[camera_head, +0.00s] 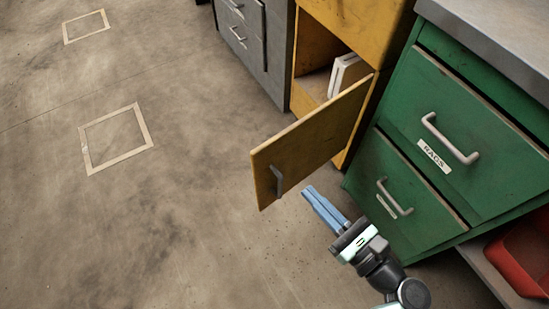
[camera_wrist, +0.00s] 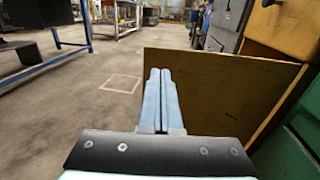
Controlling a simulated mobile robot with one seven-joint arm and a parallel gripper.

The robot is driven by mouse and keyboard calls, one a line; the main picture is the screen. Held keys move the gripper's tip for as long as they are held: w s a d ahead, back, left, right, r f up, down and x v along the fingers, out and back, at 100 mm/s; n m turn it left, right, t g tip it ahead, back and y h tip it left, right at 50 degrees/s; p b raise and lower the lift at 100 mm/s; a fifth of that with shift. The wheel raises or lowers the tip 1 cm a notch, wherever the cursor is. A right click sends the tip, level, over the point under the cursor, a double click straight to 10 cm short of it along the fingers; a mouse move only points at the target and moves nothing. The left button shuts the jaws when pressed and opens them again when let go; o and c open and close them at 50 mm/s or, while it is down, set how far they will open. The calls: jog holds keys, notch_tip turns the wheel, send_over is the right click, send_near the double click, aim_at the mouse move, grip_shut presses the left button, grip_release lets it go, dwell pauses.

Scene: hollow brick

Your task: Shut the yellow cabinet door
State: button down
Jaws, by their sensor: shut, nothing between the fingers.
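The yellow cabinet door (camera_head: 312,140) stands wide open in the head view, swung out from the yellow cabinet (camera_head: 366,22) over the floor. A grey handle (camera_head: 277,180) is on its outer face near the free edge. The door also fills the right middle of the wrist view (camera_wrist: 225,92). My gripper (camera_head: 311,193), with blue fingers, is shut and empty. It is on the outer side of the door, to the right of the handle and apart from it in the head view. In the wrist view the fingertips (camera_wrist: 160,73) overlap the door's left part; I cannot tell whether they touch it.
A green drawer cabinet (camera_head: 455,135) with grey handles stands close to the right of my gripper. White items (camera_head: 347,74) stand inside the yellow cabinet. A grey drawer cabinet (camera_head: 262,45) is on its left. A red bin (camera_head: 527,255) is at lower right. The floor at left is clear.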

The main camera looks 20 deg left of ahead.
aim_at(266, 147)
jog(key=b+x, duration=0.4)
jog(key=x, duration=0.7)
jog(key=shift+a+f, duration=0.1)
jog(key=shift+a, duration=0.05)
jog(key=shift+w+a, duration=0.25)
jog(key=shift+a, duration=0.15)
